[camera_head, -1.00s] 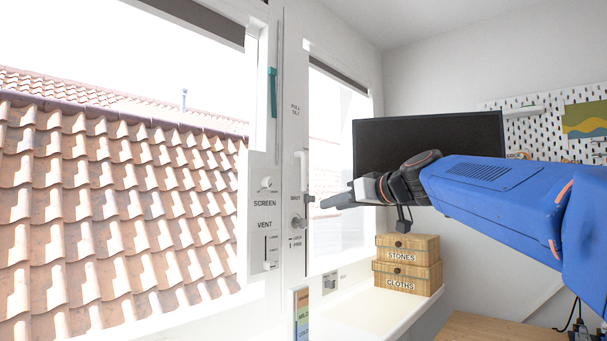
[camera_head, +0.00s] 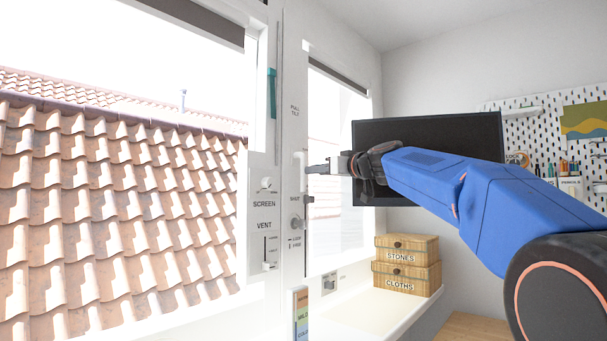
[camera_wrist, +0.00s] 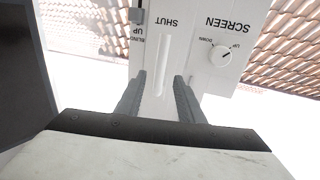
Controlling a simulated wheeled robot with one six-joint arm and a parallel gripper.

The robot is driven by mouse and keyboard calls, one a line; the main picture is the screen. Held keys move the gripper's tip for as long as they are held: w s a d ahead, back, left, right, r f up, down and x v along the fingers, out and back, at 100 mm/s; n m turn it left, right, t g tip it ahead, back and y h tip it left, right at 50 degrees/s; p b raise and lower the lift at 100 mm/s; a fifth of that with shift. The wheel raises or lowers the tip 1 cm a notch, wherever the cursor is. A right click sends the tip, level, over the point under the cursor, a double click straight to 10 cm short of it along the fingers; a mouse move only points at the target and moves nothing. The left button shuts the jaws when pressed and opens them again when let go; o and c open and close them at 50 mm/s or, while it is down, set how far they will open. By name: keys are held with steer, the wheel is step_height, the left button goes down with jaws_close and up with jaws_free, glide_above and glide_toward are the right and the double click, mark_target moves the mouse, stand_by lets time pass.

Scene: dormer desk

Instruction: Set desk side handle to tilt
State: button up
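The desk side handle (camera_head: 299,172) is a slim white bar on the white window post, upright with its lower end by the SHUT label (camera_head: 295,198). The PULL TILT label (camera_head: 295,111) is higher up on the same post. My gripper (camera_head: 311,169) is at the handle's height, pointing left at it. In the wrist view, which is upside down, my gripper (camera_wrist: 157,90) has its two fingers apart, and the handle (camera_wrist: 162,66) lies between and beyond the fingertips. I cannot tell whether the fingers touch it; part of it is hidden in the head view.
Below the handle is a round LOCK/FREE knob (camera_head: 296,222). Left of it are the SCREEN knob (camera_head: 267,184) and VENT slider (camera_head: 269,265). A dark monitor (camera_head: 420,135) stands behind my arm. Two wooden boxes (camera_head: 407,262) sit on the sill at right.

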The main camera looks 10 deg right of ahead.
mark_target(303, 172)
steer(key=x, duration=0.8)
steer(key=shift+w, duration=0.1)
jaws_close()
